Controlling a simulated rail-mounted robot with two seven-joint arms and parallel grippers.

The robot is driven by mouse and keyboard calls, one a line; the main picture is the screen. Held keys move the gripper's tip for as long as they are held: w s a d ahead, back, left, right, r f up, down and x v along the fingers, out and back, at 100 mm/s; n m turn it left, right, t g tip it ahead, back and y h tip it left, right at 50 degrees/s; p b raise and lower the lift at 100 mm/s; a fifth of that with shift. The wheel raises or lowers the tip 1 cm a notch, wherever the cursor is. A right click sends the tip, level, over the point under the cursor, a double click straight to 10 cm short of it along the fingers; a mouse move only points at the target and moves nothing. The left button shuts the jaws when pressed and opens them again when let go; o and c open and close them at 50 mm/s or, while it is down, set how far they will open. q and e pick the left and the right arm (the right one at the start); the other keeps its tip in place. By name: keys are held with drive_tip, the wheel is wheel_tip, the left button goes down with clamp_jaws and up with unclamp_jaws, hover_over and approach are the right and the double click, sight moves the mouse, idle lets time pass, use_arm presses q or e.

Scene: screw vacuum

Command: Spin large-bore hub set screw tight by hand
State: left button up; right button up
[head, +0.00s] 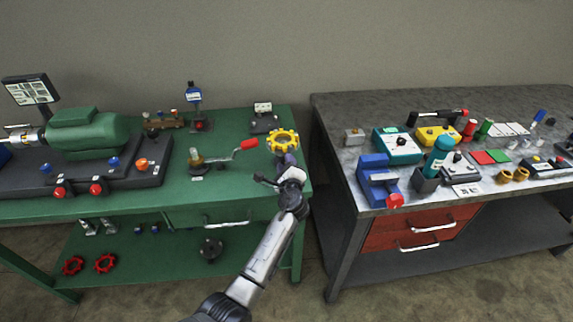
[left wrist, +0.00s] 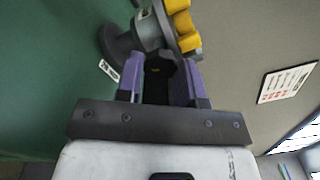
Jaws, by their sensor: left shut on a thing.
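The large-bore hub is a yellow toothed wheel (head: 283,140) at the right end of the green bench. In the left wrist view the yellow wheel (left wrist: 184,28) is cut off by the top edge, with a grey mount (left wrist: 146,34) beside it. My left gripper (head: 286,164) is at the near side of the wheel. In the left wrist view its purple fingers (left wrist: 166,84) are closed around a small black piece (left wrist: 158,66) just below the wheel, which looks like the set screw's head. The fingers hide its sides, and its thread is not visible. My right gripper is not in view.
A crank with a red handle (head: 248,145) stands left of the hub. A small block stand (head: 264,118) is behind it. A green motor (head: 85,130) fills the bench's left. A gap separates the bench from the grey table (head: 345,110), which holds a blue vise (head: 377,178) and small parts.

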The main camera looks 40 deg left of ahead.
use_arm(q)
drive_tip(key=shift+r+m+p, duration=0.15)
drive_tip(key=shift+m+p, duration=0.15)
drive_tip(key=shift+p, duration=0.2)
drive_tip(key=m+p, duration=0.8)
drive_tip(key=p, duration=0.1)
drive_tip(key=shift+a+r+m, duration=0.1)
drive_tip(key=shift+m, duration=0.2)
drive_tip(key=m+p, duration=0.4)
drive_tip(key=m, duration=0.1)
drive_tip(key=m+p, duration=0.2)
drive_tip(key=m, duration=0.2)
drive_tip(key=shift+m+p, duration=0.3)
drive_tip(key=shift+p, duration=0.1)
drive_tip(key=shift+f+m, duration=0.2)
drive_tip(key=shift+m, duration=0.4)
drive_tip(key=shift+s+f, duration=0.1)
drive_tip(key=o, duration=0.9)
